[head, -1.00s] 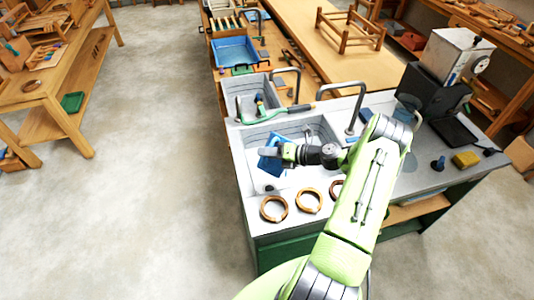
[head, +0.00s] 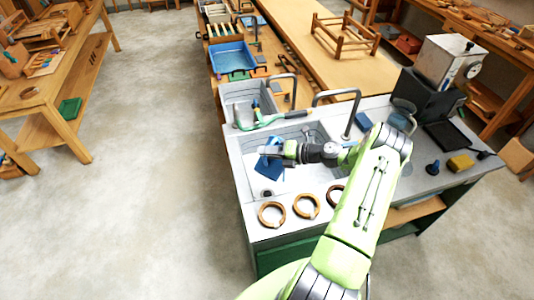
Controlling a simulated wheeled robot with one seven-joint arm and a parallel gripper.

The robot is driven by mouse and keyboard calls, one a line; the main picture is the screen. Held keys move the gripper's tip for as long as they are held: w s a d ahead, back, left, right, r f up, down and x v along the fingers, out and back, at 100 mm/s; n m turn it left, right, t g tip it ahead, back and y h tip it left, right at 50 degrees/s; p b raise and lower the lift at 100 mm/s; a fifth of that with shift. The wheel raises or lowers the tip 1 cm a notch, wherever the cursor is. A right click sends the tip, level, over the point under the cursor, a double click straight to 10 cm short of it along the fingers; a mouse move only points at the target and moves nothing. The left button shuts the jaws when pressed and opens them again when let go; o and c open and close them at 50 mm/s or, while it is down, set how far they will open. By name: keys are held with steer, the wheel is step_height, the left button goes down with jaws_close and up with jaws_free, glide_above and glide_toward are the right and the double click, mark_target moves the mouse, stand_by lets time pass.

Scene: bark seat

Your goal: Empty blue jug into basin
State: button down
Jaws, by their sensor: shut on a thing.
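The blue jug (head: 268,168) is in my gripper (head: 272,151), over the near sink basin (head: 301,178) in the grey counter. My gripper is shut on the jug, at its upper part as far as I can see. The jug looks tilted, with its lower part toward the picture's bottom. The gripper hides part of it, and I cannot see its mouth or any contents. The basin's floor shows below and to the right of the jug, with a dark round drain near it.
Several wooden rings (head: 306,206) lie along the counter's front edge. A tap (head: 345,105) arches behind the basin. A green-handled tool (head: 270,121) lies across the divider to the second basin (head: 246,98). A yellow sponge (head: 460,162) lies at the right.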

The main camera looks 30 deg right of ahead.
mark_target(273, 142)
steer(key=shift+w+d+r+m+y+p, duration=0.15)
steer(key=shift+d+r+m+p, duration=0.1)
steer(key=shift+r+p, duration=0.35)
steer(key=shift+d+r+m+y+p, duration=0.15)
steer(key=shift+d+r+m+p, duration=0.15)
steer(key=shift+p, duration=0.45)
steer(key=shift+w+d, duration=0.15)
steer(key=shift+w, duration=0.05)
steer(key=shift+w+d+r, duration=0.1)
steer(key=shift+w+d, duration=0.05)
steer(key=shift+w+d+r+m+y, duration=0.15)
steer(key=shift+d+r+m+y, duration=0.25)
steer(key=shift+d+m, duration=0.2)
steer(key=s+a+f+n+h, duration=0.1)
steer(key=a+f, duration=0.1)
steer(key=s+a+f+n+h, duration=0.1)
steer(key=a+f+n, duration=0.1)
steer(key=s+a+f+n+h, duration=0.1)
steer(key=a+f+n, duration=0.1)
steer(key=f, duration=0.1)
steer(key=shift+a+n, duration=0.15)
steer(key=shift+n, duration=0.1)
step_height(273, 142, down, 9)
steer(key=n+t+h+b, duration=0.2)
steer(key=n+h+b, duration=0.2)
steer(key=b, duration=0.5)
steer(key=shift+w+d+n, duration=0.15)
steer(key=shift+d+n, duration=0.1)
steer(key=shift+n, duration=0.65)
